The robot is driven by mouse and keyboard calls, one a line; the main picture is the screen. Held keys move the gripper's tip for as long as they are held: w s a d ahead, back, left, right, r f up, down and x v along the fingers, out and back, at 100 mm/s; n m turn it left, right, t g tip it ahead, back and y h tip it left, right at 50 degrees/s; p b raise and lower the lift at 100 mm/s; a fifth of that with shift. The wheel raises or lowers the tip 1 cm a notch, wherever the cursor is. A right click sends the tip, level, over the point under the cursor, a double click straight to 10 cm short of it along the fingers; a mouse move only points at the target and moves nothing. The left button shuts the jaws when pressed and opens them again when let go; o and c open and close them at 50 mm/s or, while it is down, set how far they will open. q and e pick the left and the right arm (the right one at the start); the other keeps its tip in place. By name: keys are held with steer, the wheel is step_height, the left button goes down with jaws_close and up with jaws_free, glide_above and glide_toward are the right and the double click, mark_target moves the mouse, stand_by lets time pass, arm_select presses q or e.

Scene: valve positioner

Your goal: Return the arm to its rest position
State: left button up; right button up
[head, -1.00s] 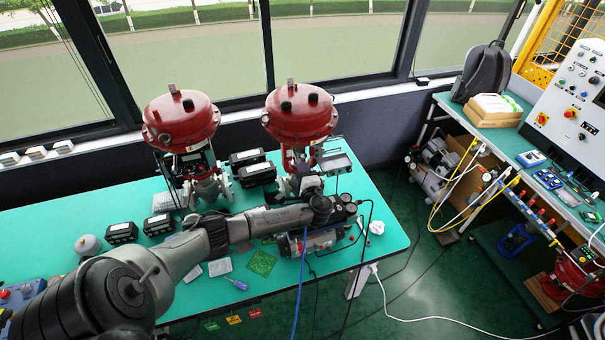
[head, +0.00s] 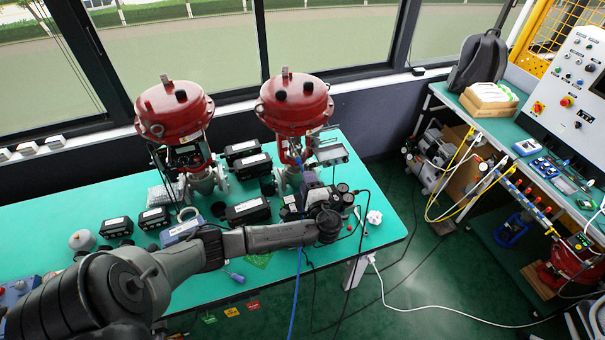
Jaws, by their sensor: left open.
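My left arm reaches in from the lower left, across the front of the green bench (head: 375,238). Its dark wrist is near the bench's right part. My left gripper (head: 314,188) is beyond the wrist, pointing away toward the base of the right red valve actuator (head: 296,105). It is open, but its fingers are small and partly lost among dark fittings. I cannot tell whether it touches them. The left red valve actuator (head: 174,112) stands upright further left, clear of the arm. My right gripper is not in view.
Black boxes (head: 248,210) stand close behind the forearm. Gauges (head: 344,187) and a black cable lie beside the wrist. A blue cable (head: 296,290) hangs over the front edge. A green circuit board (head: 259,260) is partly under the arm. Open floor separates the bench from the right workbench.

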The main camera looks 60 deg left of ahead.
arm_select(q)
steer(key=v, duration=0.4)
steer(key=shift+d+b, duration=0.25)
steer(key=shift+b, duration=0.05)
